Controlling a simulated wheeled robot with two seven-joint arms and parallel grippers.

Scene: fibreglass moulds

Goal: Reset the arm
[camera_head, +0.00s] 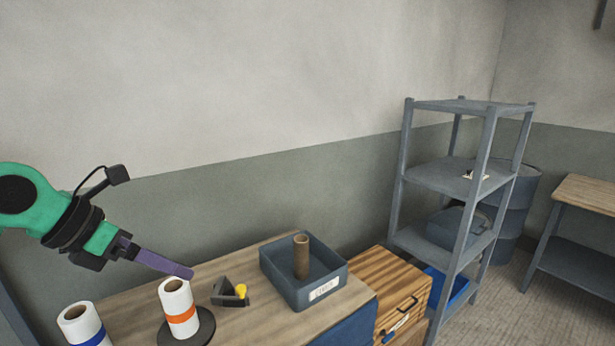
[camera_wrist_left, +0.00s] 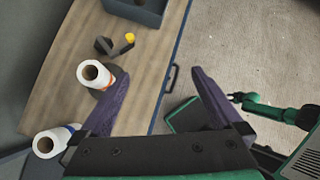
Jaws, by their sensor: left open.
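My left gripper (camera_head: 190,272) reaches in from the left in the head view, above the wooden worktop (camera_head: 130,305). Its purple fingers also show in the left wrist view (camera_wrist_left: 162,88), spread wide apart with nothing between them. A white roll with an orange band (camera_head: 178,305) stands on a dark round base just below the fingertip in the head view. A second white roll with a blue band (camera_head: 82,325) stands to its left. A green arm with a dark end, which looks like my right gripper (camera_wrist_left: 238,98), shows at the right of the left wrist view; its fingers are too small to judge.
A dark tape dispenser (camera_head: 228,292) with a yellow part and a grey bin (camera_head: 318,290) holding a brown tube (camera_head: 301,257) stand on the worktop. A wooden drawer box (camera_head: 400,295), grey shelf rack (camera_head: 455,175), dark drum (camera_head: 515,205) and another table (camera_head: 590,192) stand to the right.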

